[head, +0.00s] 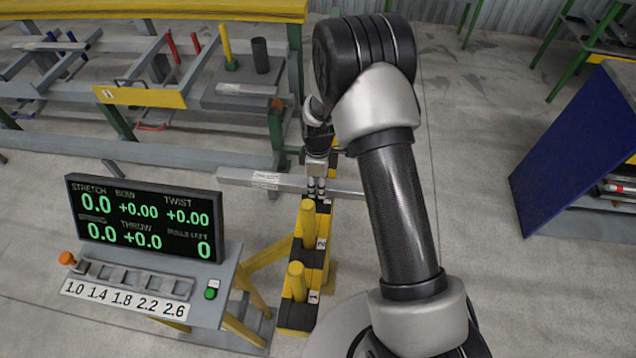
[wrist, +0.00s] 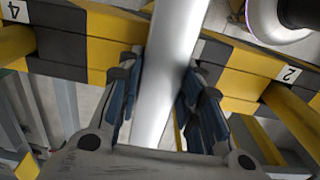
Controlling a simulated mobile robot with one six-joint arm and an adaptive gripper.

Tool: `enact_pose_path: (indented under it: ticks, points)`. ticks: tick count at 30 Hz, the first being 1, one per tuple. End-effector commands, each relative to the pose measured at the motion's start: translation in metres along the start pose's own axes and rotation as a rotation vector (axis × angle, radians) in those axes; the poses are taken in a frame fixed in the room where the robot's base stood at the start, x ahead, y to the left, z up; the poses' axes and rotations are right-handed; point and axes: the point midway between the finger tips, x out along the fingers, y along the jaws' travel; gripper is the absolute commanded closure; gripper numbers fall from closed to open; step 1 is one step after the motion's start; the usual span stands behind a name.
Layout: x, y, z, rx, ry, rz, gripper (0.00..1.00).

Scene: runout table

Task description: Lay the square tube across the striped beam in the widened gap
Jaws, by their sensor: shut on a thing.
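The square tube (head: 250,179) is a long pale silver bar lying crosswise over the far part of the striped beam (head: 298,316) in the head view. The beam is black and yellow with upright yellow pegs. My gripper (head: 317,188) is shut on the tube, with a blue-lined finger on each side of it in the wrist view. There, the tube (wrist: 165,75) passes over the beam (wrist: 110,58) between a yellow peg (wrist: 18,42) near label 4 and another peg (wrist: 295,122) near label 2. I cannot tell whether the tube touches the beam.
A console (head: 150,215) at front left reads 0.0 values and has a row of slots numbered 1.0 to 2.6. A grey rail bench (head: 150,154) with a yellow panel stands behind. A blue slanted panel (head: 575,150) is at right. The floor between is clear.

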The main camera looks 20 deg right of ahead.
Motion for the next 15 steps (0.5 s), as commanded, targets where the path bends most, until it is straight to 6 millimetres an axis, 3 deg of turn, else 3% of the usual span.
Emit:
enact_pose_path:
  ticks: [1,2,10,15]
  points:
    - [0.0019,0.0007,-0.0003,0.0,0.001,0.002,1.0]
    - [0.0024,-0.0002,0.0001,0.0,0.0,0.0,0.66]
    - [0.0017,-0.0002,0.0001,0.0,0.0,-0.001,0.48]
    - [0.0018,-0.0003,0.0001,0.0,0.0,-0.001,0.47]
